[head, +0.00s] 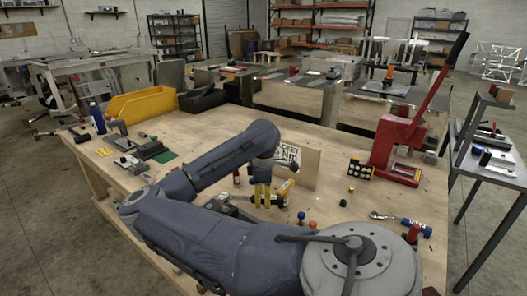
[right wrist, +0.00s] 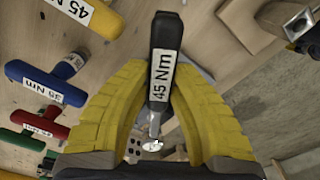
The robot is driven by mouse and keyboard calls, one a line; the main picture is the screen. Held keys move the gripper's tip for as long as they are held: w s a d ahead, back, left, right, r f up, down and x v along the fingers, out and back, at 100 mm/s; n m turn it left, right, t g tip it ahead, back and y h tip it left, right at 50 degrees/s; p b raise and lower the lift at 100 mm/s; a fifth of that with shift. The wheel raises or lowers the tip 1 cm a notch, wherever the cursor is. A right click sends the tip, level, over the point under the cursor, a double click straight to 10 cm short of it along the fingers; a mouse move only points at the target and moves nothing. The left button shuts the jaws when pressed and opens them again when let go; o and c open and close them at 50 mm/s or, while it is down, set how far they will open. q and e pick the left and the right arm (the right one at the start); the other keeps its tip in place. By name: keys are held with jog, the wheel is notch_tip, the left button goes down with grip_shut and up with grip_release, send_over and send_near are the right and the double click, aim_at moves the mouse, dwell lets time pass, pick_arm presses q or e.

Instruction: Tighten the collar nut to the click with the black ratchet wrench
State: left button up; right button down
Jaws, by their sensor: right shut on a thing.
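My right gripper (head: 262,204) has yellow fingers and points down over the middle of the workbench. In the right wrist view its fingers (right wrist: 160,85) are shut on the black handle of the ratchet wrench (right wrist: 165,35), labelled "45 Nm". The wrench's metal head (right wrist: 152,145) shows between the fingers, beyond the handle. In the head view I cannot make out the black wrench clearly at the gripper. I cannot pick out the collar nut for certain in either view. My left gripper is not in view.
An upright printed board (head: 298,163) stands behind the gripper. A red lever press (head: 398,145) stands at the right, with a blue-handled ratchet (head: 402,220) in front. Yellow (right wrist: 85,12), blue (right wrist: 45,82) and red (right wrist: 40,118) handles lie nearby. A yellow bin (head: 140,105) stands back left.

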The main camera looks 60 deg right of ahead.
jog(key=shift+f, duration=1.25)
jog(key=shift+s+a+m, duration=0.1)
jog(key=shift+a+m, duration=0.2)
jog(key=shift+a, duration=0.05)
jog(key=a+m, duration=0.8)
jog(key=a, duration=0.2)
jog(key=shift+m, duration=0.3)
jog(key=w+a+m, duration=0.2)
jog(key=m, duration=0.1)
jog(key=w+a+m, duration=0.2)
jog(key=a, duration=0.1)
jog(key=shift+w+a+m, duration=0.1)
jog(key=shift+m, duration=0.3)
jog(key=w+m, duration=0.1)
jog(key=w+a+m, duration=0.1)
jog(key=w+m, duration=0.1)
jog(key=w+a+m, duration=0.1)
jog(key=shift+w+a+m, duration=0.15)
jog(key=shift+w+m, duration=0.2)
jog(key=shift+m, duration=0.05)
jog(key=shift+w+a+m, duration=0.2)
jog(key=shift+w+m, duration=0.7)
jog(key=shift+w, duration=0.15)
